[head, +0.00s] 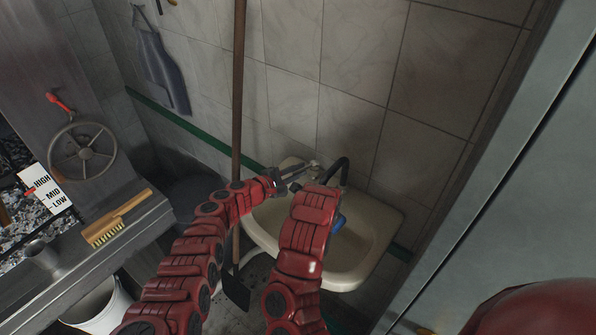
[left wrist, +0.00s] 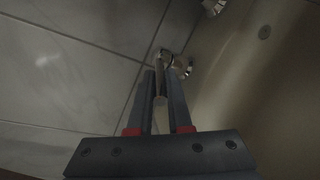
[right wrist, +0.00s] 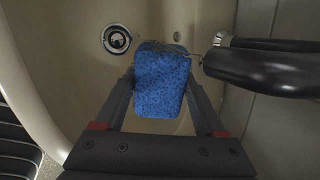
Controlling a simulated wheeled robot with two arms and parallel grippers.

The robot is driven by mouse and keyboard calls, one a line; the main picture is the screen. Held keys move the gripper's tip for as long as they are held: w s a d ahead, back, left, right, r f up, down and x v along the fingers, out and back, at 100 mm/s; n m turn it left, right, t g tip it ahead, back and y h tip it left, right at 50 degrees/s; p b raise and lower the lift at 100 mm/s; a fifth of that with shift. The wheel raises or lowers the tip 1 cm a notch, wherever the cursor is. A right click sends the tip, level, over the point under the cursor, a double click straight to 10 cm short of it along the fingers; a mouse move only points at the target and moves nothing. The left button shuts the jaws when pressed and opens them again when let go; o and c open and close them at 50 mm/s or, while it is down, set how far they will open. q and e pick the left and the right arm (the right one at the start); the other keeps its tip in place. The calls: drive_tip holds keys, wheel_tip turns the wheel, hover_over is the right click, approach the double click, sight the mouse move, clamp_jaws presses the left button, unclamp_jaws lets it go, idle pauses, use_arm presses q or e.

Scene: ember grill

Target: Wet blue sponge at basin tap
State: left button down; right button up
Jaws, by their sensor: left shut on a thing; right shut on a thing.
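A blue sponge (right wrist: 160,84) is held between the fingers of my right gripper (right wrist: 162,92), over the inside of the cream basin (head: 385,245). In the head view only a bit of the sponge (head: 339,224) shows past my right arm. The black curved spout (right wrist: 262,70) ends close beside the sponge's upper right edge in the right wrist view. A thin glassy streak crosses there; I cannot tell for sure that it is water. My left gripper (head: 300,175) is at the wall behind the basin, its fingers (left wrist: 162,88) shut on a small metal tap handle (left wrist: 160,74).
A round drain (right wrist: 116,38) shows in the basin. At the left are a steel counter with a wooden brush (head: 118,218), a handwheel (head: 82,152) and a white bucket (head: 100,308). A long wooden handle (head: 238,90) stands upright left of the basin. A grey panel (head: 510,170) closes the right side.

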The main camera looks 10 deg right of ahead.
use_arm(q)
drive_tip(key=c, duration=0.9)
unclamp_jaws()
drive_tip(key=shift+s+f, duration=0.1)
drive_tip(key=shift+f, duration=0.05)
drive_tip(key=shift+o, duration=0.3)
drive_tip(key=shift+s+a, duration=0.15)
drive_tip(key=shift+a, duration=0.15)
drive_tip(key=shift+s+a, duration=0.35)
drive_tip(key=shift+a, duration=0.25)
drive_tip(key=v, duration=1)
drive_tip(key=shift+r, duration=0.35)
drive_tip(key=shift+w+d, duration=0.1)
drive_tip(key=shift+w, duration=0.05)
